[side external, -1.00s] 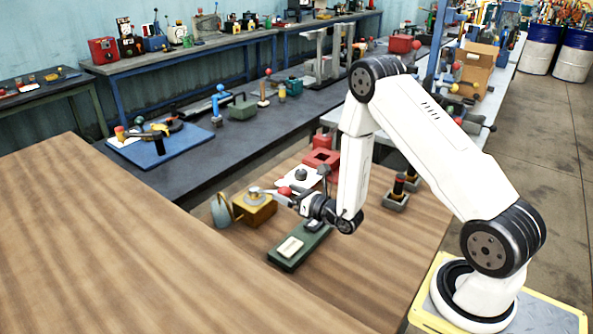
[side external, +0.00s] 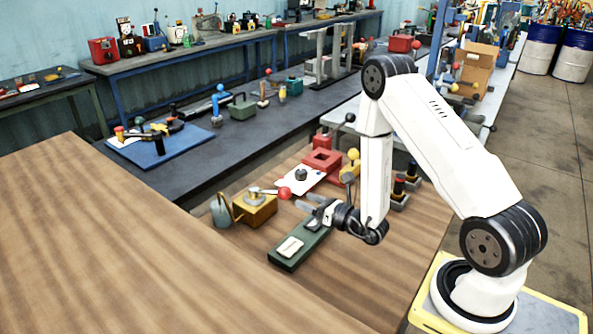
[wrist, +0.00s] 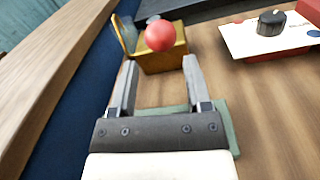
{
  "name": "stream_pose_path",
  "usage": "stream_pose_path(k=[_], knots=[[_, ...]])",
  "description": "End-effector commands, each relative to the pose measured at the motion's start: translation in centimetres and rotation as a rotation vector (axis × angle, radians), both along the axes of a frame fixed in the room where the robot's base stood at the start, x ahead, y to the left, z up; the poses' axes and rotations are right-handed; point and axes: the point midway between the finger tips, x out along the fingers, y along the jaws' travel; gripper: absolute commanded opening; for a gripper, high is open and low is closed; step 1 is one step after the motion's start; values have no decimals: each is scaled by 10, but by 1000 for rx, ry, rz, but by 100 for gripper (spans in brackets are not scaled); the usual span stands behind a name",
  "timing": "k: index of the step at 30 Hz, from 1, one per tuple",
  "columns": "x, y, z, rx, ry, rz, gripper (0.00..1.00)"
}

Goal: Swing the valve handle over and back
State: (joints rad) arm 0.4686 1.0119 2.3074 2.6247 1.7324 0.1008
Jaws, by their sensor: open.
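The valve is a brass-yellow block (side external: 255,211) on the wooden bench, with a lever on top ending in a red ball (side external: 285,193). The lever points right in the side view, towards my gripper. My gripper (side external: 307,200) is open and empty, a little to the right of the ball. In the wrist view the red ball (wrist: 160,35) shows just beyond my open fingertips (wrist: 160,62), centred between them and apart from them. The ball hides most of the lever in that view.
A green block (side external: 298,246) with a pale plate lies below my gripper. A grey-green can (side external: 222,212) stands left of the valve. A white panel with a black knob (side external: 301,175), a red box (side external: 322,160) and a yellow-ball lever (side external: 353,155) stand behind. The front bench is clear.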

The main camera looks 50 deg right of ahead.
Motion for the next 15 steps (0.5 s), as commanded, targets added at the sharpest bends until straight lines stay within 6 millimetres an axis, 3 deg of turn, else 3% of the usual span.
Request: stream_pose_path(k=[1,5,15], knots=[[1,-1,0,-7,-3,3,44],[6,-4,3,-54,-23,27,3],[29,-27,18,-418,-171,187,0]])
